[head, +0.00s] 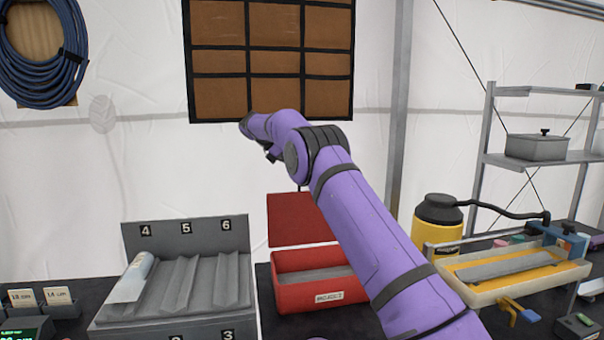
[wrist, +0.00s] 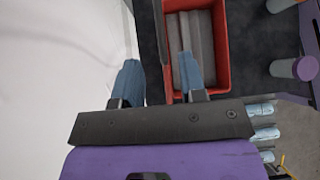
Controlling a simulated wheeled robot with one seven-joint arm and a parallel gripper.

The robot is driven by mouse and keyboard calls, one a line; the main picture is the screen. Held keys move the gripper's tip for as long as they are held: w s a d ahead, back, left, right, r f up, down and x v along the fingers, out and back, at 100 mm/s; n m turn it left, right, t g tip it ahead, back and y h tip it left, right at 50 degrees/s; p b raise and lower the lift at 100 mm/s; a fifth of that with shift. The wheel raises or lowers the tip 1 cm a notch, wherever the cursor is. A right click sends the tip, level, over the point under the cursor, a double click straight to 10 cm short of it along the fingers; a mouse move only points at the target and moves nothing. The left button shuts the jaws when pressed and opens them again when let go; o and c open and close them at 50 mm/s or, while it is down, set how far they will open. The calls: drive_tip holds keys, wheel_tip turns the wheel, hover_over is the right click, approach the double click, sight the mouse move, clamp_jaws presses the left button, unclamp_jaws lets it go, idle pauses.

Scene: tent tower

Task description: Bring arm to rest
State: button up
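My purple arm reaches up and away across the head view, and its far end (head: 262,140) is raised above the table in front of the white tent wall. In the wrist view my gripper (wrist: 158,80) has its two blue-grey fingers apart, with nothing between them. Below the fingers the red box (wrist: 228,50) shows, some way under the gripper. In the head view the same red box (head: 318,292) stands on the table with its lid up. The fingertips are too small to make out in the head view.
A grey grooved rack (head: 185,235) with numbered slots holds a pale roll on the left. A yellow tray (head: 510,268) and a yellow canister (head: 437,222) stand on the right, beside metal shelves (head: 535,158). A brown panelled board (head: 270,60) hangs behind the arm.

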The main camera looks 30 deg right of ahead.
drive_tip(key=shift+w+a+r, duration=0.15)
drive_tip(key=shift+a+r, duration=0.3)
drive_tip(key=shift+r, duration=0.1)
drive_tip(key=s+a+r+m+t+y, duration=0.25)
drive_tip(key=s+r, duration=0.45)
drive_tip(key=s, duration=0.6)
drive_tip(key=s+a+r+m+t+y, duration=0.2)
drive_tip(key=s+a+r+m, duration=0.2)
drive_tip(key=s+r, duration=0.55)
drive_tip(key=s+a+f+m+t+y, duration=0.1)
drive_tip(key=s+f, duration=0.4)
drive_tip(key=s, duration=0.6)
drive_tip(key=s+a+f+m+t+y, duration=0.1)
drive_tip(key=s+a+f+m, duration=0.2)
drive_tip(key=s, duration=0.8)
drive_tip(key=s+a+f+m+t+y, duration=0.2)
drive_tip(key=s+f, duration=0.6)
drive_tip(key=s, duration=0.4)
drive_tip(key=a+m, duration=0.1)
drive_tip(key=m, duration=0.1)
drive_tip(key=shift+m, duration=0.35)
